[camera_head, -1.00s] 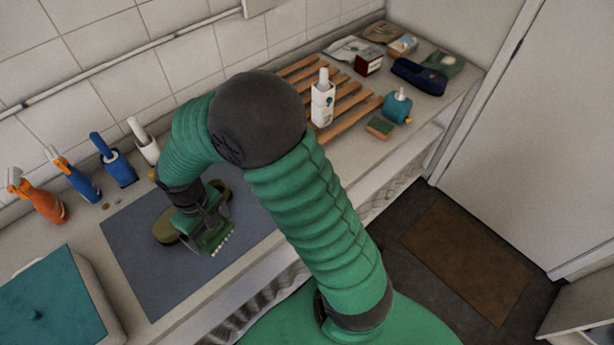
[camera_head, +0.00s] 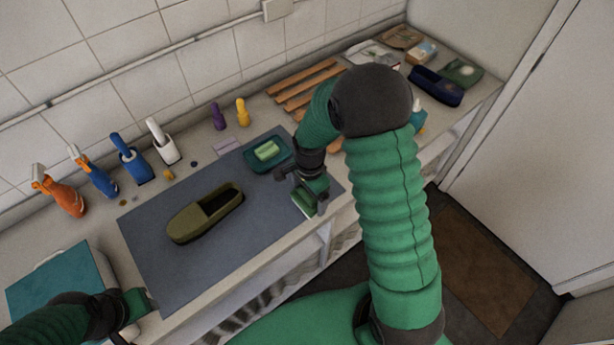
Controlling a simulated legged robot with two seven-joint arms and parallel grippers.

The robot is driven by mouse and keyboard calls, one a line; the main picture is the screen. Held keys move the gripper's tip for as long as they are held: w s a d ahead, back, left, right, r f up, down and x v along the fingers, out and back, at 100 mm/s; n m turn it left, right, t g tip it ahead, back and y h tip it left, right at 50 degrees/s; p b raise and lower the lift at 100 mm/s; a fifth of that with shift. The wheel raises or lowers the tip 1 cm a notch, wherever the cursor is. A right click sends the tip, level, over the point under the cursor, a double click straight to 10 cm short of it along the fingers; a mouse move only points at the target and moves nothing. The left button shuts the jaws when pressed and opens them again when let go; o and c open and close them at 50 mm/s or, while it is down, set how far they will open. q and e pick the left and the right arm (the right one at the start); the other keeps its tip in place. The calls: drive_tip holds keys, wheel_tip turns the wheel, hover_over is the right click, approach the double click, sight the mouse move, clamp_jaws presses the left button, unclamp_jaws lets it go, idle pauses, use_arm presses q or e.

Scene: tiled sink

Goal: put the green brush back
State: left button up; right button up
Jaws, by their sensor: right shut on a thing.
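My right gripper (camera_head: 312,192) is shut on the green brush (camera_head: 303,203), of which a small part with a pale edge shows. It holds the brush over the right front end of the grey mat, near the counter's edge. My own gripper hides much of the brush. My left gripper (camera_head: 137,304) is at the lower left, by the counter's front edge. Its fingers are too unclear to tell whether they are open.
An olive shoe (camera_head: 190,222) lies on the grey mat (camera_head: 150,257). A teal dish with a green soap bar (camera_head: 266,151) is at its back right. Bottles and brushes in holders line the wall. My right arm partly covers a wooden rack (camera_head: 300,82). A teal-lidded box (camera_head: 55,280) stands left.

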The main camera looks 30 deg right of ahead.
drive_tip(key=w+d, duration=0.1)
drive_tip(key=w, duration=0.1)
drive_tip(key=w+d+p, duration=0.1)
drive_tip(key=w+d, duration=0.1)
drive_tip(key=w, duration=0.1)
drive_tip(key=w+d+f+p, duration=0.1)
drive_tip(key=w+d, duration=0.1)
drive_tip(key=shift+w+d, duration=0.15)
drive_tip(key=shift+w, duration=0.1)
drive_tip(key=shift+w+f+p, duration=0.1)
drive_tip(key=shift+f+p, duration=0.2)
drive_tip(key=shift+f, duration=0.05)
drive_tip(key=shift+a+f+p, duration=0.15)
drive_tip(key=shift+f+p, duration=0.1)
drive_tip(key=shift+f, duration=0.35)
drive_tip(key=shift+a+f+p, duration=0.15)
drive_tip(key=shift+f+p, duration=0.1)
drive_tip(key=shift+f, duration=0.45)
drive_tip(key=o, duration=0.9)
drive_tip(key=shift+f, duration=0.2)
drive_tip(key=shift+c, duration=0.2)
use_arm(q)
drive_tip(key=r, duration=0.4)
drive_tip(key=shift+d, duration=0.35)
use_arm(e)
drive_tip(key=shift+o, duration=0.9)
drive_tip(key=shift+d, duration=0.2)
